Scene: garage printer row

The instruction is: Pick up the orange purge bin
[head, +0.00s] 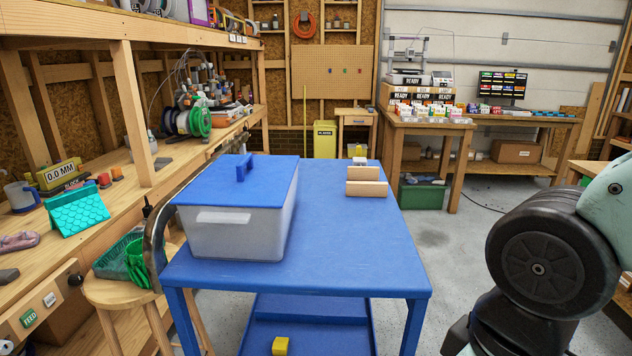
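I cannot make out an orange purge bin for certain. Two small orange-red pieces (110,177) sit on the left workbench, beside a yellow block marked 0.0 MM (58,174); they are too small to identify. A yellow bin (325,139) stands on the floor at the back, with a dark label. My arm shows at the right edge, but my gripper's fingers are not in view.
A blue cart (350,235) fills the middle, carrying a lidded translucent box (235,232) and wooden blocks (366,188). A stool (120,290) holds a green basket (125,260). Clear floor (440,240) lies right of the cart. A wooden table (425,125) stands behind.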

